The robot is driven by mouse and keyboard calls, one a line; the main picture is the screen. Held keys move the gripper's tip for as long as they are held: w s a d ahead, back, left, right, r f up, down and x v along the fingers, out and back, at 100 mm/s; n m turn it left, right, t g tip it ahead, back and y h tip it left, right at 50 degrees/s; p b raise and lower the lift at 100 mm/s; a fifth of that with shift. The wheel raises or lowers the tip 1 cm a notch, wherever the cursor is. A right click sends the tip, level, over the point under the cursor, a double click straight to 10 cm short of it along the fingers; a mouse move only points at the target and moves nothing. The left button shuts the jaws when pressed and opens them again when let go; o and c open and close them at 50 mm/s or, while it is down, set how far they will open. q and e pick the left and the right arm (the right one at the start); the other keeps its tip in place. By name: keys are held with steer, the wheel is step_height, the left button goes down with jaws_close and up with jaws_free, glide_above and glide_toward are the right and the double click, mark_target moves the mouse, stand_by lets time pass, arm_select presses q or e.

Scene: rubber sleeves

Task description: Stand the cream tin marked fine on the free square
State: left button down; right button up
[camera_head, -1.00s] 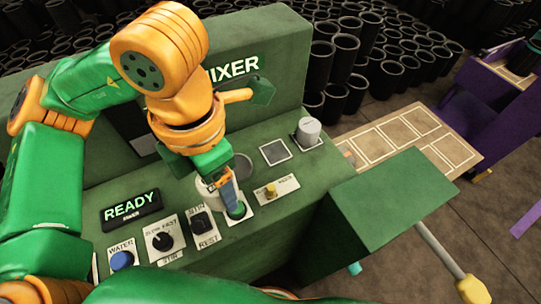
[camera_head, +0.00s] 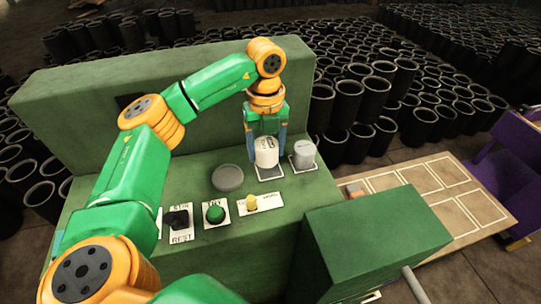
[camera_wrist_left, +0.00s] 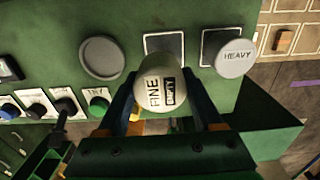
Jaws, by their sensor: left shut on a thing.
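The cream tin (camera_head: 266,152) is upright in my left gripper (camera_head: 267,148), whose fingers are shut on its two sides. In the left wrist view the tin (camera_wrist_left: 160,82) shows the mark FINE and a smaller dark label. The free square (camera_head: 271,173) is a dark plate with a pale border on the green machine top, directly below the tin in the head view. In the wrist view the square (camera_wrist_left: 165,43) is partly hidden behind the tin. I cannot tell whether the tin touches it. My right gripper is not in view.
A grey tin marked HEAVY (camera_head: 304,154) stands on the square to the right. A round grey disc (camera_head: 228,178) lies left of the free square. A green button (camera_head: 214,213) and a yellow knob (camera_head: 251,203) are nearer. A green box (camera_head: 375,240) rises at the front right.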

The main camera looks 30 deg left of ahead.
mark_target(269, 140)
arm_select(q)
steer(key=f+p, duration=0.1)
steer(key=f, duration=0.1)
steer(key=w+f+p, duration=0.1)
steer(key=f, duration=0.1)
steer(key=shift+a+f, duration=0.15)
steer(key=shift+a, duration=0.05)
steer(key=shift+w+f, duration=0.1)
steer(key=shift+f, duration=0.3)
steer(key=shift+c, duration=0.2)
jaws_free()
steer(key=shift+r, duration=0.1)
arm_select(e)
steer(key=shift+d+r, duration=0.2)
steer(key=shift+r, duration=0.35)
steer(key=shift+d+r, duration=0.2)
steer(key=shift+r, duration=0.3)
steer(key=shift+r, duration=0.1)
arm_select(q)
step_height(269, 140, up, 12)
steer(key=shift+d+r+b, duration=0.1)
steer(key=shift+b, duration=0.95)
steer(key=shift+r, duration=0.1)
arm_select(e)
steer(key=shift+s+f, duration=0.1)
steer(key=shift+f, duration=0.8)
